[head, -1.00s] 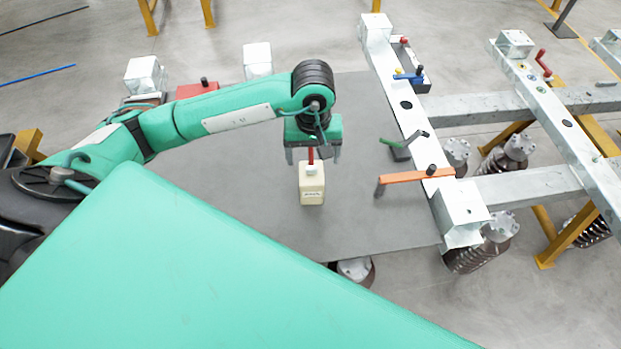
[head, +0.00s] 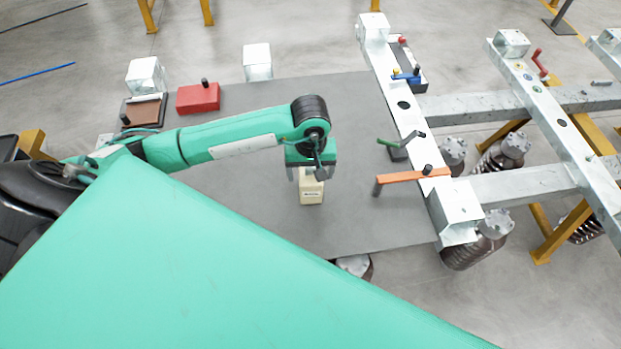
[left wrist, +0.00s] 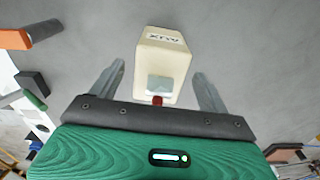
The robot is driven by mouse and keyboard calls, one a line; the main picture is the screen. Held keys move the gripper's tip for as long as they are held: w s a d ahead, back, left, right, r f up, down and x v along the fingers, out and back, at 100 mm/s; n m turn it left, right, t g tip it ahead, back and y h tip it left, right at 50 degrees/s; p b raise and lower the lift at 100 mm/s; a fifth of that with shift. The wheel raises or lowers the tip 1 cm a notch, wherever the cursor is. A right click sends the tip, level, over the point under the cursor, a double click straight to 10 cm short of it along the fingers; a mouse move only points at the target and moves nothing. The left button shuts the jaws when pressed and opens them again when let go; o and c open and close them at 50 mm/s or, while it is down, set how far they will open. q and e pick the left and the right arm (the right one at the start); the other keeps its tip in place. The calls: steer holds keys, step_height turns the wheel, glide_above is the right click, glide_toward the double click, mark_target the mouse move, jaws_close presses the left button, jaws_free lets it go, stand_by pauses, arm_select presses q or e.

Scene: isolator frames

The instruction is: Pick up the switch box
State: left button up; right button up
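In the left wrist view the cream box (left wrist: 162,60) lies between the two spread fingers of my left gripper (left wrist: 158,90), with a gap on each side. A bit of red (left wrist: 157,100) shows at the box's near end. The gripper is open and holds nothing. My right gripper is not in view.
A red box (head: 198,98) and a brown box (head: 143,111) stand at the plate's far left. A white beam with an orange lever (head: 412,176), a green handle (head: 388,142) and a blue handle (head: 407,78) borders the plate on the right. The plate around the cream box is clear.

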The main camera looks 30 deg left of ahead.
arm_select(q)
steer(key=shift+r, duration=0.1)
jaws_close()
